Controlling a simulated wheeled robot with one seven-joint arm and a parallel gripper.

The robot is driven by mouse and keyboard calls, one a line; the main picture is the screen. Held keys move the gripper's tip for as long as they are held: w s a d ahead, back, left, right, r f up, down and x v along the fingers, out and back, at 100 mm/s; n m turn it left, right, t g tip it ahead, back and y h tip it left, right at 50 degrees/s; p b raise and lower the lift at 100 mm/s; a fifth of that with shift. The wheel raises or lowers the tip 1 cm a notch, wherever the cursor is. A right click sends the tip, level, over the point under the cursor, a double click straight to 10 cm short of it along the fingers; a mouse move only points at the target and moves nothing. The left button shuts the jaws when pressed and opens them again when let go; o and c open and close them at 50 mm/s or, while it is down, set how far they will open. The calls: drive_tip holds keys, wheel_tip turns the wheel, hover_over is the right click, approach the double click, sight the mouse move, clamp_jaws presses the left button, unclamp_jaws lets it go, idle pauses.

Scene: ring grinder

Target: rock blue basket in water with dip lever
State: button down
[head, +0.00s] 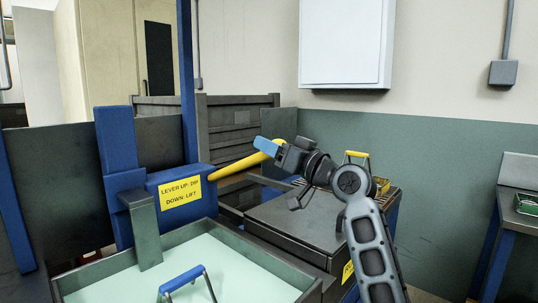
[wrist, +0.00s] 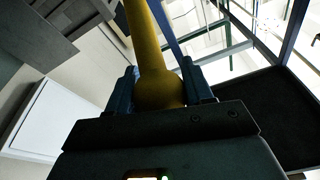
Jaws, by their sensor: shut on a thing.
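The yellow dip lever (head: 237,165) slants up to the right from a blue housing with a yellow label reading "LEVER UP: DIP, DOWN: LIFT" (head: 181,195). My gripper (head: 268,147) is shut on the lever's outer end. In the wrist view the lever's rounded end (wrist: 158,90) sits between the two blue fingers. The tank (head: 222,260) holds pale water at the lower middle of the head view. The blue handle of the basket (head: 184,278) stands above the water surface; its lower part is not visible.
A dark bench (head: 293,225) with a yellow-handled item (head: 357,155) stands behind my arm. A blue post (head: 187,80) rises left of the lever. A side table (head: 522,205) is at the far right. A white wall box (head: 345,42) hangs above.

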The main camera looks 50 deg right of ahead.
drive_tip(key=shift+t, duration=0.9)
drive_tip(key=shift+s+f+b, duration=0.3)
drive_tip(key=shift+f+b, duration=0.5)
drive_tip(key=shift+b, duration=0.5)
drive_tip(key=shift+s+f+b, duration=0.35)
drive_tip(key=shift+f+b, duration=0.45)
drive_tip(key=shift+b, duration=0.55)
drive_tip(key=shift+s+f+b, duration=0.3)
drive_tip(key=shift+f+b, duration=0.5)
drive_tip(key=shift+b, duration=0.5)
drive_tip(key=shift+c, duration=2.4)
unclamp_jaws()
drive_tip(key=shift+r, duration=0.1)
drive_tip(key=shift+s, duration=0.1)
drive_tip(key=v, duration=0.7)
drive_tip(key=shift+s+b, duration=0.35)
drive_tip(key=shift+b, duration=0.1)
